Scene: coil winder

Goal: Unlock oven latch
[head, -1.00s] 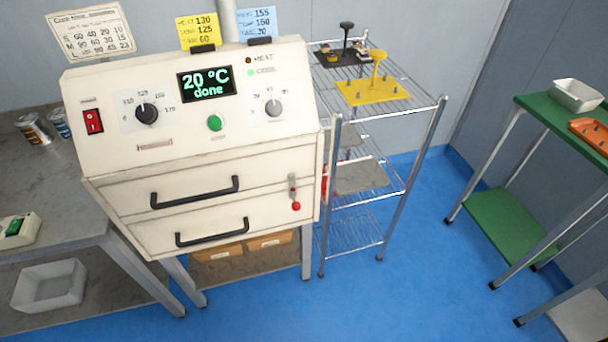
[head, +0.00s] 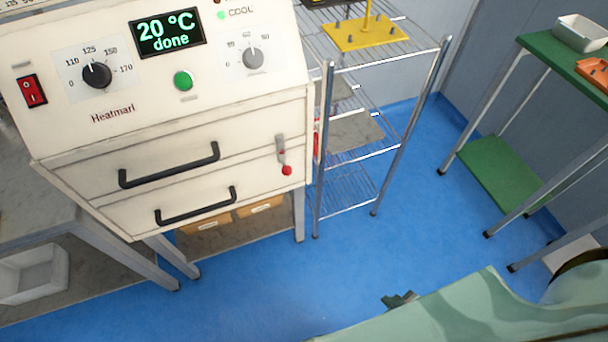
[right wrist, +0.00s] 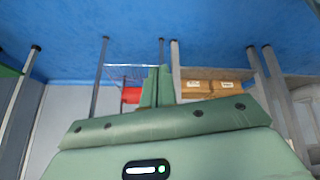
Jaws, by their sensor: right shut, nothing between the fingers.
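The oven (head: 180,120) stands at the left of the head view, its display reading "20 °C done". Its latch (head: 282,155) is a small grey lever with a red knob, at the right side of the drawer fronts; the knob hangs at the lower end. My right gripper (head: 411,296) shows at the lower middle of the head view, well below and right of the latch and apart from it. In the right wrist view its fingers (right wrist: 157,75) are together and empty. The latch cannot be made out in that view. My left gripper is not in view.
A wire shelf rack (head: 370,140) with a yellow fixture (head: 365,33) stands right of the oven. A green table (head: 530,45) with trays is at the right. Blue floor (head: 270,285) is clear between them. A grey bench (head: 70,240) is at the left.

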